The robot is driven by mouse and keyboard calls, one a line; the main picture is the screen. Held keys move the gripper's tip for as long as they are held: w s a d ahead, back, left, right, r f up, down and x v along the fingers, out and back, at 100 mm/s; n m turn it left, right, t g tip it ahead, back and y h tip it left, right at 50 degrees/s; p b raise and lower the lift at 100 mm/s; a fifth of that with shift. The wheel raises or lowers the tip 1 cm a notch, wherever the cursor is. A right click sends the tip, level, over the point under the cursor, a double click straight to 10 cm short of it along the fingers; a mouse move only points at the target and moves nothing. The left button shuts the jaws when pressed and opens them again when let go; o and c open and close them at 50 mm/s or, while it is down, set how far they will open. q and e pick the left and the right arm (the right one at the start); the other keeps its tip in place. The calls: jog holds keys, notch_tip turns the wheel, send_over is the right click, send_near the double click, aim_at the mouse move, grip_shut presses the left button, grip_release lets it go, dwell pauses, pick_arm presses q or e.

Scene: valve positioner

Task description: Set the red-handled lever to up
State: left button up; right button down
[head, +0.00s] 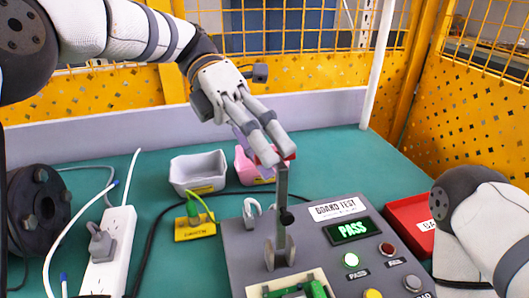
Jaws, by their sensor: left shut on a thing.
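The lever (282,205) stands upright on the grey test box (239,245), its grey bar rising from a bracket on the box's top. Its red handle (290,157) is at the top end, mostly hidden behind the fingers. My left gripper (270,158) reaches down from the upper left and is shut on the red handle. My right arm (490,225) is at the right edge; its gripper is not visible.
The box carries a lit PASS display (352,230), buttons and a green board. Grey (198,172) and pink (247,172) bins stand behind it. A white power strip (110,250) and cables lie at left, a red tray (408,222) at right. Yellow fencing encloses the table.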

pick_arm(q)
jog(key=shift+f, duration=0.3)
jog(key=shift+c, duration=0.5)
notch_tip(320, 180, up, 11)
jog(key=shift+f, duration=0.1)
